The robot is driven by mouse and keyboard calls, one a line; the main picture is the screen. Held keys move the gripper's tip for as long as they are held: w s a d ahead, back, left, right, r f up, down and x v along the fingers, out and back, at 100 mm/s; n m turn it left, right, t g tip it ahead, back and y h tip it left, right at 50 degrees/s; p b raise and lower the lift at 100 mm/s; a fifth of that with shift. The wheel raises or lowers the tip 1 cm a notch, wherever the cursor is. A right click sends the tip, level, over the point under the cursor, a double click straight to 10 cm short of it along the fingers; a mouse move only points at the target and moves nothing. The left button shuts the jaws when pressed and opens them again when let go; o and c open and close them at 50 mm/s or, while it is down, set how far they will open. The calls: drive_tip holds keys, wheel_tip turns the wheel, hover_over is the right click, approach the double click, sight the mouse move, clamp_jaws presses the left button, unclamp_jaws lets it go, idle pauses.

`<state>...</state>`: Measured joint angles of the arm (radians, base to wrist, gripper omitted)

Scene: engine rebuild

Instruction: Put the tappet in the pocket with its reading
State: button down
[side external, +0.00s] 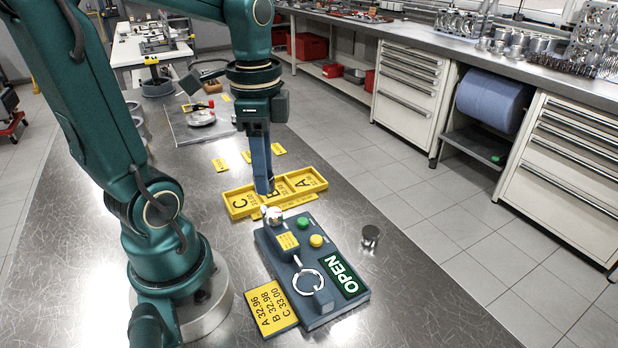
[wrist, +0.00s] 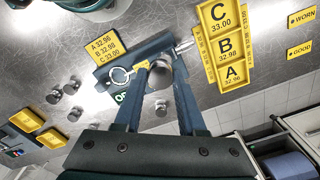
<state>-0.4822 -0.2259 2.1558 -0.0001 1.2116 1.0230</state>
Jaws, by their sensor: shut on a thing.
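My gripper (wrist: 160,66) is shut on a dark grey cylindrical tappet (wrist: 160,79), seen between its fingers in the wrist view. In the side view my gripper (side external: 264,190) is above the table by the near edge of the yellow pocket tray (side external: 233,216), and its fingers hide the tappet. The tray also shows in the wrist view (wrist: 208,68), with pockets marked C 33.00, B 32.98 and A 32.96, which look empty. The blue-grey gauge (side external: 318,312) lies beside the tray, carrying a green OPEN sign (side external: 343,275) and a small yellow readout (side external: 288,241), too small to read.
Another tappet (side external: 370,237) stands on the table right of the gauge. A yellow size card (side external: 271,307) lies left of the gauge. In the wrist view, several metal cylinders (wrist: 72,87) and yellow trays (wrist: 27,120) sit at left, with WORN (wrist: 301,17) and GOOD (wrist: 299,50) labels at right.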

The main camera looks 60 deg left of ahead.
drive_tip(key=w+a+m, duration=0.1)
drive_tip(key=w+a, duration=0.1)
drive_tip(key=n, duration=0.2)
hover_over(245, 202)
wheel_tip(245, 202, down, 5)
drive_tip(key=shift+f, duration=3.65)
drive_tip(key=shift+f, duration=0.1)
drive_tip(key=shift+f, duration=0.1)
drive_tip(key=c, duration=0.5)
unclamp_jaws()
